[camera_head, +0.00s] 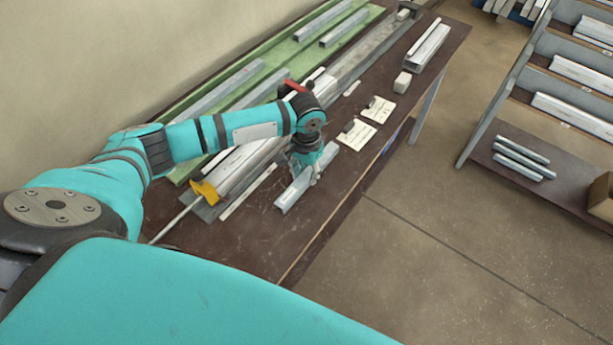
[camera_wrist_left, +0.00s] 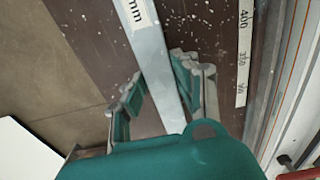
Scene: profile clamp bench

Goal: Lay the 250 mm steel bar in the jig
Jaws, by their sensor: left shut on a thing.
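My left gripper (camera_head: 308,176) is shut on a short grey steel bar (camera_head: 292,192) above the front part of the bench. In the left wrist view the bar (camera_wrist_left: 150,50) runs between the two fingers (camera_wrist_left: 160,85). Its white label shows "mm"; the number is cut off. I cannot tell whether the bar touches the bench top. The jig (camera_head: 240,168), a long pale metal profile with a yellow part at its near end and a red lever farther along, lies left of the gripper, partly hidden by my arm. My right gripper is not in view.
A scale strip (camera_wrist_left: 243,50) lies beside the bar. White cards (camera_head: 356,133), a small pale block (camera_head: 402,82) and stacked profiles (camera_head: 428,47) lie farther along the bench. A green tray (camera_head: 290,52) holds bars at the back. A rack (camera_head: 510,85) stands right, across open floor.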

